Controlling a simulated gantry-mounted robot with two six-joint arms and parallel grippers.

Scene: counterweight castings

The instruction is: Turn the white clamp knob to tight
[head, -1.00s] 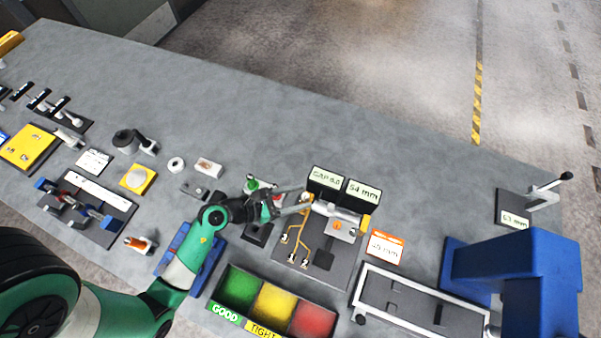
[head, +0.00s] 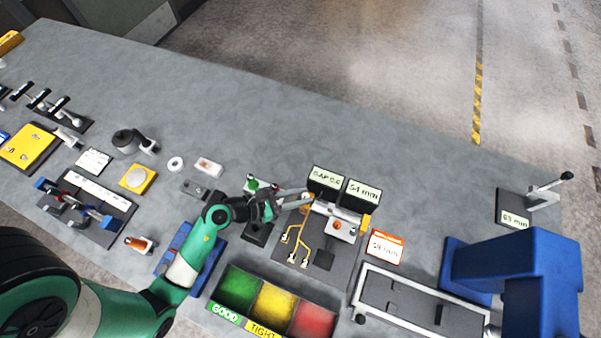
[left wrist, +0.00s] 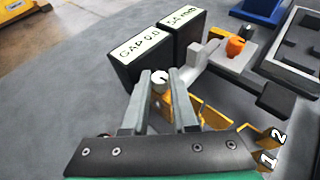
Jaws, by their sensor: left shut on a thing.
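The white clamp knob (left wrist: 160,79) shows in the left wrist view with a dark mark on its top. My left gripper (left wrist: 161,74) is shut on it, one fingertip on each side. In the head view my left gripper (head: 308,197) reaches the knob from the left, at the upper left of the dark fixture plate (head: 282,265). The fingers hide most of the knob there. My right gripper is not in view.
Two black display boxes reading GAP (head: 326,180) and 54 mm (head: 363,194) stand just behind the knob. An orange knob (head: 337,226) sits on the fixture to the right. Coloured bins (head: 276,300) lie in front. The back of the table is clear.

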